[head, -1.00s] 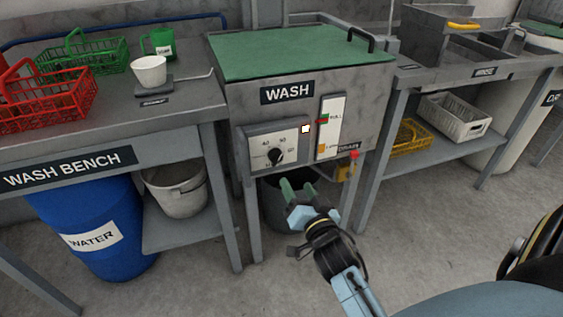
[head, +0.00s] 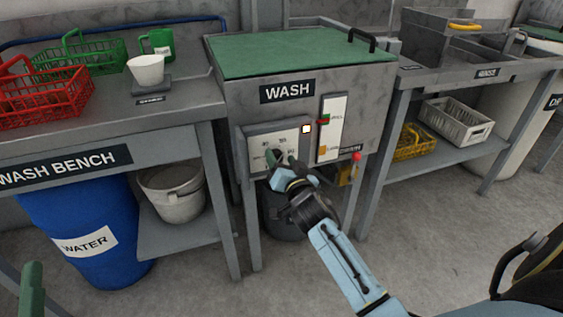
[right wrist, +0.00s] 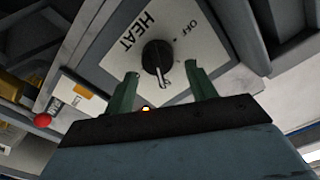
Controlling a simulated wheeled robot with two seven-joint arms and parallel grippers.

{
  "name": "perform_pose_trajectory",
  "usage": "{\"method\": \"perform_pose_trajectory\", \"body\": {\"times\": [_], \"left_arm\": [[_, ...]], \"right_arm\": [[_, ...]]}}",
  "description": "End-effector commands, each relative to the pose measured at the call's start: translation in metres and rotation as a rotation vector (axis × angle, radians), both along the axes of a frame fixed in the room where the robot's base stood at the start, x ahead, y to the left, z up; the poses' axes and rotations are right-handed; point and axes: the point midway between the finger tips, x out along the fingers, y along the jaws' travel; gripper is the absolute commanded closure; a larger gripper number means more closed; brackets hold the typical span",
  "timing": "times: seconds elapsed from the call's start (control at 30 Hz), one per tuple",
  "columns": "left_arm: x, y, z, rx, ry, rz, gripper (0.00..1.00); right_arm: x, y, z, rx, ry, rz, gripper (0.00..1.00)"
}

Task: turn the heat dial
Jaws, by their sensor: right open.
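The heat dial is a black round knob with a pale pointer on a white plate, below the WASH sign. In the right wrist view the dial (right wrist: 157,58) sits ahead, between the lines of my two open green fingers. HEAT and OFF are printed on its plate (right wrist: 118,42). My right gripper (head: 279,158) is open in front of the dial and covers much of it in the head view; it also shows in the right wrist view (right wrist: 160,82). I cannot tell whether the fingers touch the dial. One green fingertip of my left gripper (head: 32,287) shows at the lower left edge.
The wash tank (head: 225,95) has a green lid (head: 285,52). A lit square lamp (head: 306,129), a level gauge (head: 331,128) and a red knob (head: 357,156) are right of the dial. A dark bucket (head: 272,215) stands below. A blue barrel (head: 75,215) is left.

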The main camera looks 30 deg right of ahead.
Motion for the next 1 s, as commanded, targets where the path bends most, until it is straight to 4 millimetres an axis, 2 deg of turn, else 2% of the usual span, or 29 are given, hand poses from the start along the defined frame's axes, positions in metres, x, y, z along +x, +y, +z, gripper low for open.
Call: {"method": "perform_pose_trajectory", "body": {"times": [0.43, 0.77, 1.0], "left_arm": [[-0.0035, 0.0000, 0.0069, -0.015, -0.048, -0.002, 0.64], [-0.0034, -0.0001, 0.0066, -0.015, -0.047, -0.002, 0.64], [-0.0026, -0.0004, 0.0069, -0.012, -0.036, -0.002, 0.64]], "right_arm": [[0.0062, -0.0014, 0.0003, 0.000, 0.000, 0.000, 0.45], [0.0062, -0.0014, 0.0002, 0.000, 0.000, 0.000, 0.88], [0.0061, -0.0011, 0.0006, -0.020, 0.005, -0.001, 0.88]]}}
